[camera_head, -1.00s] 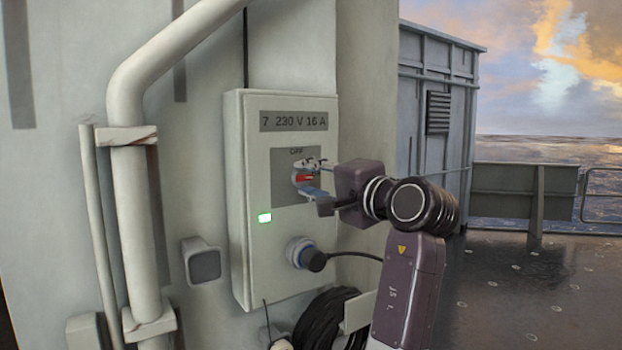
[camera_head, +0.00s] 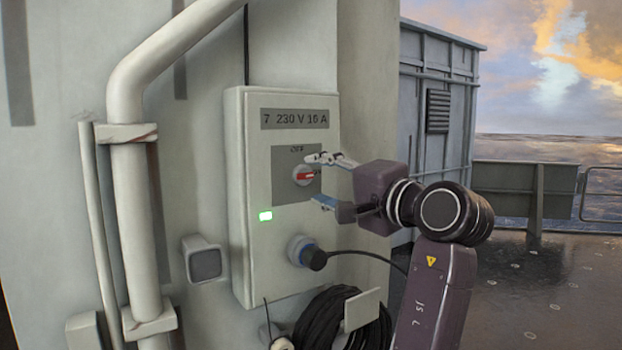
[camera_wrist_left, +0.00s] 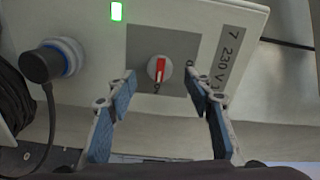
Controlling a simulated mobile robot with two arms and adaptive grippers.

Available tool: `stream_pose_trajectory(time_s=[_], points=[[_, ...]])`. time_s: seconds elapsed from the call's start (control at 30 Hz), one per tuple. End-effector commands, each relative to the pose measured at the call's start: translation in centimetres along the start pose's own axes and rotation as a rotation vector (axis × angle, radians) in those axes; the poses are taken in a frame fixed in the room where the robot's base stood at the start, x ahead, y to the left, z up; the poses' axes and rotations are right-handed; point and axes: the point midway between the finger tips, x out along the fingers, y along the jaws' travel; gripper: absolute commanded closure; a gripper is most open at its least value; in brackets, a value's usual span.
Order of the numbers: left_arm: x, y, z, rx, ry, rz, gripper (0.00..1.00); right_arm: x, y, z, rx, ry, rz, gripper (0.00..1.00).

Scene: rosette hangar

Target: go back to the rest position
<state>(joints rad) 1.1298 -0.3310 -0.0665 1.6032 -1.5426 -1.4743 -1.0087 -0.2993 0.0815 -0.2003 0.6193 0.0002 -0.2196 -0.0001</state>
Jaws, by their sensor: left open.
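The socket box (camera_head: 250,110) on the wall is marked 7 230 V 16 A. Its rotary switch has a red handle (camera_head: 306,175) on a grey plate, with OFF lettered above it; the handle lies about horizontal in the head view. My left gripper (camera_head: 315,179) is open and empty, its fingertips just right of the switch and apart from it. In the left wrist view the red handle (camera_wrist_left: 160,69) shows beyond and between the open fingers (camera_wrist_left: 159,78). My right gripper is in neither view.
A green lamp (camera_head: 265,216) glows on the box. A plug (camera_head: 316,260) with a black cable sits in the socket below, above a coiled cable (camera_head: 335,322). A thick pipe (camera_head: 133,200) runs up the wall at left. Open deck lies to the right.

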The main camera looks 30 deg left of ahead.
Motion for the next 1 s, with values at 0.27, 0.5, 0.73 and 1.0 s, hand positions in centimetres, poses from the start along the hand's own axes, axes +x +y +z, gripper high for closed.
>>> stream_pose_trajectory(time_s=[0.27,0.5,0.73,1.0], points=[[-2.6,0.1,0.1,0.000,-0.001,0.001,0.53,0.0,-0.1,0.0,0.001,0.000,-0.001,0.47],[-2.6,0.0,0.1,0.000,-0.002,0.000,0.53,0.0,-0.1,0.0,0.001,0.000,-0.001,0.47],[-2.6,0.0,0.1,0.000,-0.001,0.000,0.53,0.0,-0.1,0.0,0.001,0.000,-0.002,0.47],[-1.4,7.6,-4.8,0.094,0.112,0.016,0.53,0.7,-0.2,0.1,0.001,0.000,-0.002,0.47]])
